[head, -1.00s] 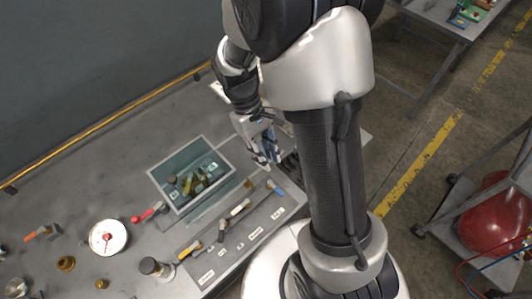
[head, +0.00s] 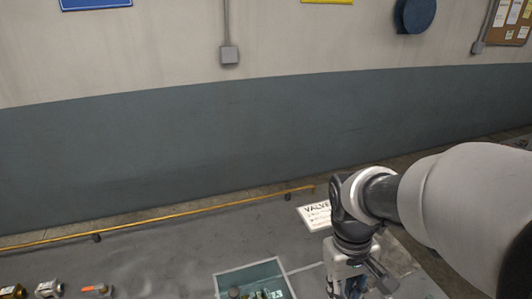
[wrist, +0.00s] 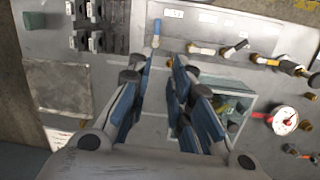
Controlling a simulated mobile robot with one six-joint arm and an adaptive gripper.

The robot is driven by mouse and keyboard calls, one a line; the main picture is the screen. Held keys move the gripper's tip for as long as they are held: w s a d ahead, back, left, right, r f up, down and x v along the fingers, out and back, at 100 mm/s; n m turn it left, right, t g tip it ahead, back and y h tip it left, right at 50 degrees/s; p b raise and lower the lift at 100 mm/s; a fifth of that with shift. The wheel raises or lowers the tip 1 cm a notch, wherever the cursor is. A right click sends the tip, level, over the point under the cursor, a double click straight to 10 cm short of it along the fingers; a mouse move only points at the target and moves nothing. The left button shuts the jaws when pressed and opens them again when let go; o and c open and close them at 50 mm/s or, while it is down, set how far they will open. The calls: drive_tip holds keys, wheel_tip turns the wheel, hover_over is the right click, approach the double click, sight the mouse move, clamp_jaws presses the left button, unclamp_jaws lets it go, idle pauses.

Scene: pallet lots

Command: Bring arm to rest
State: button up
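My gripper (head: 348,282) hangs over the grey bench at the lower right of the head view, its tips cut off by the bottom edge. In the wrist view, my gripper (wrist: 157,75) has its blue-padded fingers apart, with bare bench visible between them and nothing held. My arm enters from the right in the head view, bent down at the wrist. A teal-lined tray (head: 228,279) holding several fittings lies left of the gripper. The tray also shows in the wrist view (wrist: 240,95), partly hidden by the right finger.
A yellow rail (head: 190,212) runs along the bench's back edge before the wall. In the wrist view, a white dial gauge (wrist: 286,119), a row of valves (wrist: 220,50) and black blocks (wrist: 88,28) lie around.

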drive_tip(key=s+a+r+m+t, duration=0.2)
drive_tip(key=s+r+t, duration=0.3)
drive_tip(key=s+r, duration=0.3)
drive_tip(key=shift+s+r+t+y+b, duration=0.15)
drive_tip(key=shift+s+t+y+b, duration=0.2)
drive_tip(key=shift+s, duration=0.2)
drive_tip(key=shift+a, duration=0.1)
idle(0.5)
